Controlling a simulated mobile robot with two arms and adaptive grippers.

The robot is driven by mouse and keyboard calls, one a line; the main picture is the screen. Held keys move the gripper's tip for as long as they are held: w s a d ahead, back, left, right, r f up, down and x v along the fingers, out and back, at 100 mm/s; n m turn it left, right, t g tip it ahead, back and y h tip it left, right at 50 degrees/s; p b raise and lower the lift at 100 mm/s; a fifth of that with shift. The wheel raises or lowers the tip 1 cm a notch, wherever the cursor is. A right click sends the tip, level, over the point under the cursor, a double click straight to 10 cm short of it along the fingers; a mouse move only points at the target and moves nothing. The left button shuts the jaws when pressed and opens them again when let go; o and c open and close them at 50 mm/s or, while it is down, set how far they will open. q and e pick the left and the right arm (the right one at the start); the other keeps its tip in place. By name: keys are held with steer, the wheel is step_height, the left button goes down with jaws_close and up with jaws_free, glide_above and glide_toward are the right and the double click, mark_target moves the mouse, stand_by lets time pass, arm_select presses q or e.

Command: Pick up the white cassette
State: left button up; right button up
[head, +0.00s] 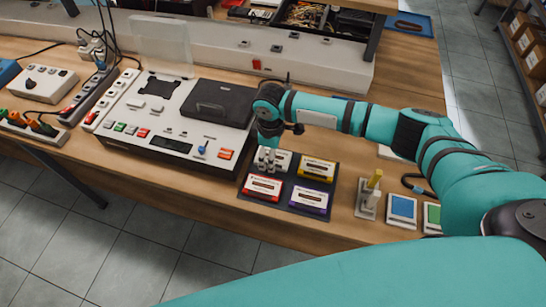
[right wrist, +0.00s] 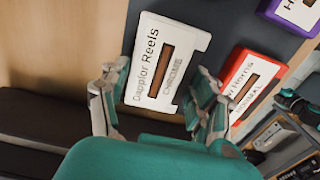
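The white cassette (right wrist: 143,65), labelled "Dapplor Reels", lies on the dark mat (head: 238,208). In the right wrist view it sits between the two fingers of my right gripper (right wrist: 158,98), which are spread at its two sides. I see no clear grip on it. In the head view my right gripper (head: 270,158) is low over the mat's back left spot and hides most of the white cassette. A red cassette (head: 262,187), a purple cassette (head: 309,199) and a yellow cassette (head: 317,168) lie beside it. My left gripper is out of view.
A large tape deck (head: 165,140) stands just left of the mat. The table's front edge is close to the mat.

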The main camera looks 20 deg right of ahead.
steer(key=c, duration=0.6)
steer(key=shift+c, duration=0.2)
steer(key=shift+r, duration=0.2)
